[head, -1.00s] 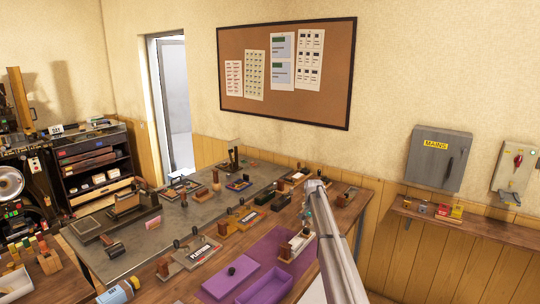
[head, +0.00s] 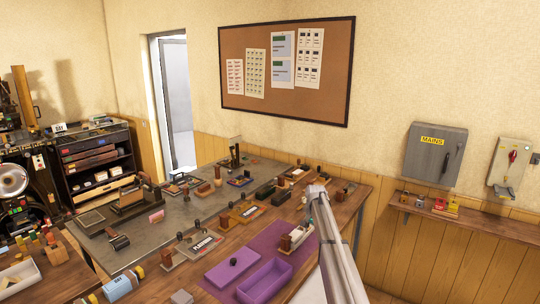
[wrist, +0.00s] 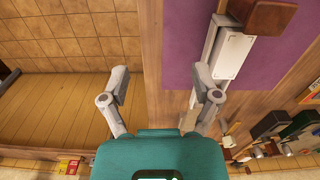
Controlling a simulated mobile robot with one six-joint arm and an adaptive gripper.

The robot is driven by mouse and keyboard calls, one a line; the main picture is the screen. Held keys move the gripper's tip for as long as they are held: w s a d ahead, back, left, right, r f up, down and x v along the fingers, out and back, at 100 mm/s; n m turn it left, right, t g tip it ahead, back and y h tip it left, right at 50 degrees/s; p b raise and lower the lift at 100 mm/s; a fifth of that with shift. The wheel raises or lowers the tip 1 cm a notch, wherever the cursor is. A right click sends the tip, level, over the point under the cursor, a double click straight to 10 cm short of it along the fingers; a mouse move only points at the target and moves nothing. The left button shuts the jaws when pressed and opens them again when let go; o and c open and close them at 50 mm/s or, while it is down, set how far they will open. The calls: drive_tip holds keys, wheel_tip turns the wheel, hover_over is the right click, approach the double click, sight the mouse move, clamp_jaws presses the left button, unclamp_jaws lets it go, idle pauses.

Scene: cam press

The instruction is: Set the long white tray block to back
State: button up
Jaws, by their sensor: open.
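The long white block (wrist: 233,56) lies at the edge of a purple mat, right of the middle in the wrist view. A brown wooden piece (wrist: 262,17) adjoins its upper end. In the head view the white block (head: 299,236) shows on the mat, close beside my arm, which partly crosses in front of that area. My gripper (wrist: 160,82) is open and empty. Its right finger is near the lower left side of the white block; its left finger is over the floor side. I cannot tell the height between finger and block.
The purple mat (head: 262,241) bears an open purple tray (head: 264,282) and a flat purple lid (head: 233,268). Several stamps and blocks stand farther back on the bench. A wall shelf (head: 466,220) with small boxes is at the right. The bench edge (wrist: 162,60) runs beneath my gripper.

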drive_tip(key=s+f+n+b, duration=0.2)
drive_tip(key=s+f+b, duration=0.1)
drive_tip(key=s, duration=1.2)
drive_tip(key=s+a+f+n+b, duration=0.1)
drive_tip(key=s+f+n+b, duration=0.1)
drive_tip(key=s, duration=1.3)
drive_tip(key=s+f+n+b, duration=0.2)
drive_tip(key=s+f+b, duration=0.1)
drive_tip(key=s, duration=1.2)
drive_tip(key=shift+s+a+f+b, duration=0.2)
drive_tip(key=shift+f+b, duration=0.2)
drive_tip(key=shift+f, duration=0.15)
